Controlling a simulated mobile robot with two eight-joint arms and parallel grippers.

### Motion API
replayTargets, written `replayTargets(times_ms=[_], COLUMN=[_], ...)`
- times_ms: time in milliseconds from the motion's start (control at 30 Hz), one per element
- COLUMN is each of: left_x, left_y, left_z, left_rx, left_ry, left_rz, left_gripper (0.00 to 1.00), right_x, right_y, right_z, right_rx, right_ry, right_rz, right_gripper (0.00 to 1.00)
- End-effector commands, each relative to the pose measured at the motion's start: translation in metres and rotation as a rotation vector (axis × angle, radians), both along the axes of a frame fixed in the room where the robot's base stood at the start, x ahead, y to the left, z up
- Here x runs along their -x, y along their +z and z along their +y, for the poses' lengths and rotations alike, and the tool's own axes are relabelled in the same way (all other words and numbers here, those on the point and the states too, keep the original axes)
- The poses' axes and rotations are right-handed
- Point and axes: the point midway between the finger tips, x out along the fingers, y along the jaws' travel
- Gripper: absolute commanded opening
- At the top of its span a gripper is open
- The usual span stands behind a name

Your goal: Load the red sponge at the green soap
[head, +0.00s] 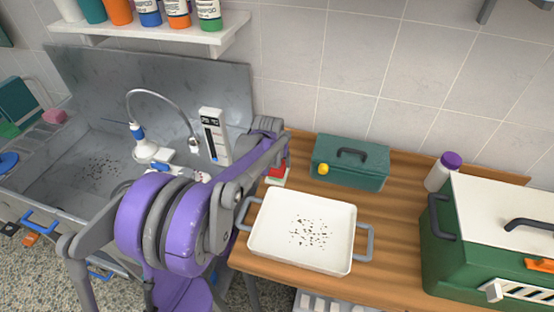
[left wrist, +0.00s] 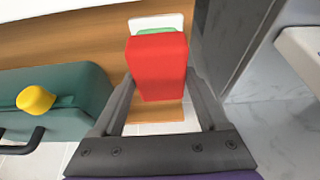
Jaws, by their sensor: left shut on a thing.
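The red sponge (left wrist: 158,66) is a red block between the two fingers of my left gripper (left wrist: 160,85), which is shut on it. A strip of green soap (left wrist: 156,31) shows just beyond the sponge, on a white dish (left wrist: 158,21). The sponge hides most of the soap, and I cannot tell whether they touch. In the head view my left arm reaches over the counter's left end and the red sponge (head: 281,169) shows small beside it, above the white dish (head: 276,181). My right gripper is not in view.
A white tray (head: 268,244) with grey handles lies in front on the wooden counter (head: 396,212). A green toolbox (head: 349,168) with a yellow knob stands right of the dish. A purple-capped bottle (head: 442,172) and a green crate (head: 462,252) stand farther right. The sink (head: 58,196) is left.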

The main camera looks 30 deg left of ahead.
Motion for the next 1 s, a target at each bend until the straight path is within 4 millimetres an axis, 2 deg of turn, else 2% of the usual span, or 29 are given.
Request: replayTargets(times_ms=[1000], left_x=[-0.0001], left_y=[-0.0048], left_z=[0.0000], left_rx=[0.000], left_ry=[0.000], left_rz=[0.000], left_gripper=[0.31], right_x=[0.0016], right_y=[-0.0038], right_z=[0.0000], right_rx=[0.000], right_ry=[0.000], right_rz=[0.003], right_gripper=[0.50])
